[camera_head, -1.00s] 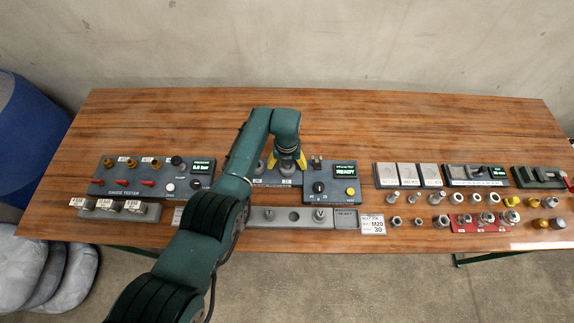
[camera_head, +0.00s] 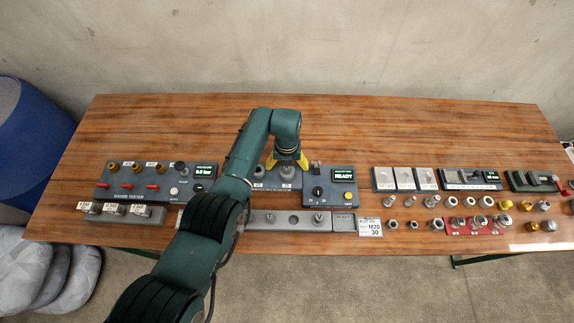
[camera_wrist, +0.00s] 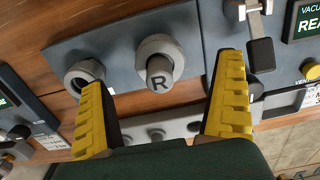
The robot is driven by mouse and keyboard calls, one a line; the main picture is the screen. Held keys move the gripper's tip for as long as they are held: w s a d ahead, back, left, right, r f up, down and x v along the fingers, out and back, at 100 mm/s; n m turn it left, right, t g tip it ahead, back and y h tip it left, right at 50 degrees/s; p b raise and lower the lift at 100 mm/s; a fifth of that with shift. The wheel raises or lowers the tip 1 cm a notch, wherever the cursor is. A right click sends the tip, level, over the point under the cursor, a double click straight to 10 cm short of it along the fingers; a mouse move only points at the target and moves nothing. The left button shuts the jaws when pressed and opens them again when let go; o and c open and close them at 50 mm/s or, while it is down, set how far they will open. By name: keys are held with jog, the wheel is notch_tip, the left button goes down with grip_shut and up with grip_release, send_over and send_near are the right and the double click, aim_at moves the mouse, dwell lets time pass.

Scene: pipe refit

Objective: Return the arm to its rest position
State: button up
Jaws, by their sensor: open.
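My arm reaches over the table from the bottom of the head view, with my gripper (camera_head: 287,162) pointing down above the grey-blue fixture left of the READY panel. In the wrist view my gripper (camera_wrist: 162,115) shows two yellow ridged fingers spread wide apart, with nothing held between them. Beyond and between the fingers is a metal fitting (camera_wrist: 158,60) marked R, standing on the fixture plate (camera_wrist: 115,42). A second nut-like fitting (camera_wrist: 84,74) sits to its left near the left finger. Whether a finger touches anything is hard to tell.
The READY panel (camera_head: 330,194) stands just right of the gripper. The gauge tester (camera_head: 148,183) is to the left. A grey rail (camera_head: 268,226) lies in front. Several metal fittings, plates and a red tray (camera_head: 472,226) fill the right side. The table's back strip (camera_head: 420,125) is clear.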

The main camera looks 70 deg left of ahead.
jog(key=shift+r+p, duration=1.05)
jog(key=shift+r, duration=0.35)
jog(key=shift+f, duration=0.1)
